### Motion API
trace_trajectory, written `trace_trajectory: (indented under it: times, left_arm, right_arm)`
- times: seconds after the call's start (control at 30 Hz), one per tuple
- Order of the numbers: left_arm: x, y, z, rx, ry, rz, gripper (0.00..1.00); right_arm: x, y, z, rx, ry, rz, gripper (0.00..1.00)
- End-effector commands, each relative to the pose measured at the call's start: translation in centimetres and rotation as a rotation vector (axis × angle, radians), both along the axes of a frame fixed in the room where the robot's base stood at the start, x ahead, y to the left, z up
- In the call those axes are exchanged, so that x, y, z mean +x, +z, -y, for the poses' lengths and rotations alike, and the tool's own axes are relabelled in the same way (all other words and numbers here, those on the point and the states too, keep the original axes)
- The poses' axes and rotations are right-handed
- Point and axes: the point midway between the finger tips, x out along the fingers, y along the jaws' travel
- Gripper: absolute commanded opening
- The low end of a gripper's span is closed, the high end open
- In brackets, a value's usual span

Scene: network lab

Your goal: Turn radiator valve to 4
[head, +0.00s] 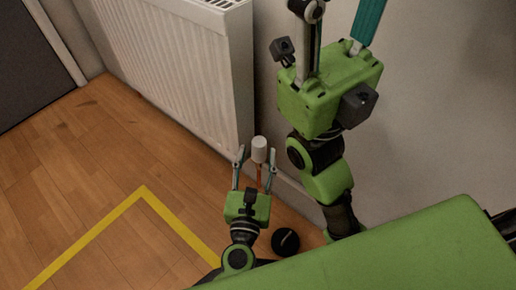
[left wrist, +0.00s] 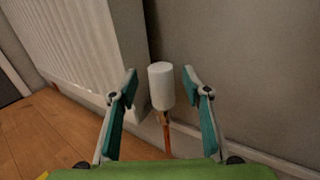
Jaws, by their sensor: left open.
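The radiator valve is a white cylindrical knob (head: 259,149) on top of a copper-coloured pipe (left wrist: 167,135), beside the radiator's lower right corner. The knob also shows in the left wrist view (left wrist: 161,85). No number can be read on it. My left gripper (head: 254,165) is open, with one teal-padded finger on each side of the knob and a visible gap to both. In the left wrist view its fingers (left wrist: 160,85) flank the knob without touching it. My right gripper (head: 337,18) is raised at the upper right, its fingers apart and partly cut off by the top edge.
A white ribbed radiator (head: 175,60) hangs on the wall at the upper left. The grey wall (head: 430,110) is close behind the valve. The wooden floor (head: 90,170) has a yellow tape line (head: 95,230) and open room at the left.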

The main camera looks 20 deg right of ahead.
Motion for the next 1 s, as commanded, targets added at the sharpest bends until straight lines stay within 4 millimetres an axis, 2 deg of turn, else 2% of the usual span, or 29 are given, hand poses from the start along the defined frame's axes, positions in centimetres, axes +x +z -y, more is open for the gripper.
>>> trace_trajectory:
  times: [0.03, 0.2, 0.53, 0.57, 0.7, 1.0]
  left_arm:
    - [0.8, 0.0, 0.4, 0.0, 0.0, 0.001, 0.44]
    - [2.2, 0.0, 1.0, 0.0, 0.0, 0.001, 0.44]
    - [2.5, 0.0, 1.1, 0.001, -0.001, 0.0, 0.44]
    - [2.5, 0.0, 1.1, 0.001, -0.001, 0.0, 0.42]
    - [2.5, 0.0, 1.1, 0.002, -0.001, 0.001, 0.06]
    - [2.5, 0.1, 1.0, 0.004, -0.02, 0.001, 0.06]
  right_arm:
    - [0.0, 0.0, 0.0, 0.0, 0.0, 0.001, 0.4]
    - [0.0, 0.0, 0.0, -0.001, 0.0, 0.0, 0.4]
    - [-0.1, 0.0, 0.0, -0.001, 0.0, 0.003, 0.4]
    - [-0.1, 0.0, 0.0, -0.001, 0.0, 0.003, 0.4]
    - [-0.1, 0.1, 0.0, 0.0, 0.0, 0.006, 0.4]
    - [-0.2, 0.4, 0.0, 0.0, 0.001, 0.01, 0.4]
